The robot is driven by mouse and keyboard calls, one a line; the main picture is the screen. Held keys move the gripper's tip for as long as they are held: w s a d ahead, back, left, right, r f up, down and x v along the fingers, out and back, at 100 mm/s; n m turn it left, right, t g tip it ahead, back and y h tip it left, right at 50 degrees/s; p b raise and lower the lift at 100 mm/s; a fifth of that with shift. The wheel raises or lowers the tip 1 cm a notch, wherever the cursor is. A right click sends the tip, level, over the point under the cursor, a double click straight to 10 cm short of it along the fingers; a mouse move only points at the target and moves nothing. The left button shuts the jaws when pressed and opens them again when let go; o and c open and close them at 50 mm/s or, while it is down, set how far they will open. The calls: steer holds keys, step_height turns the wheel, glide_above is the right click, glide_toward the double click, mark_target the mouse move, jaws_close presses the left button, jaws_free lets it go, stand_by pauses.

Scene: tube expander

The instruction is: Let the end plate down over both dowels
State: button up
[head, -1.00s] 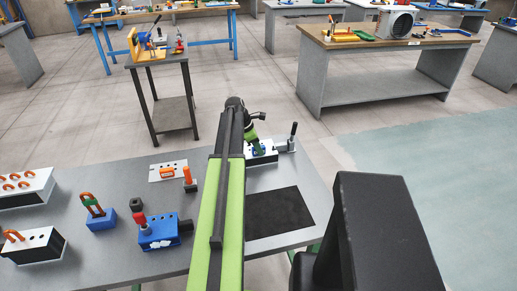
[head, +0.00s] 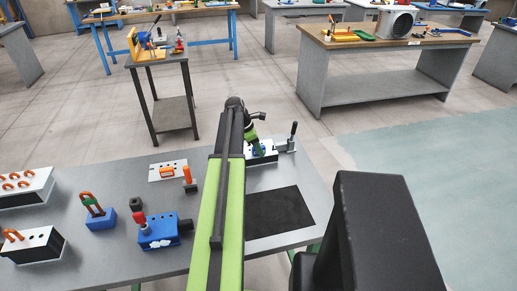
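My gripper (head: 257,149) is at the far end of my green and black arm, low over a small pale fixture (head: 264,157) at the table's far right edge. A bit of blue shows at my gripper's tip, right at the fixture. It is too small to tell whether this is a finger or a held part. A clamp with an upright dark handle (head: 293,130) stands at the fixture's right end. I cannot make out the end plate or the two dowels; my arm hides part of that spot. Whether the fingers are open or shut does not show.
The grey table (head: 120,190) carries a blue block with a red knob (head: 159,231), a blue block with an orange-red loop (head: 100,218), a white plate with an orange handle (head: 167,171) and an upright orange peg (head: 188,175). A black mat (head: 280,212) lies bare at right.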

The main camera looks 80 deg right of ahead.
steer(key=shift+r, duration=0.15)
steer(key=shift+p+v, duration=1.6)
steer(key=shift+o, duration=0.4)
steer(key=o, duration=0.5)
steer(key=o, duration=0.8)
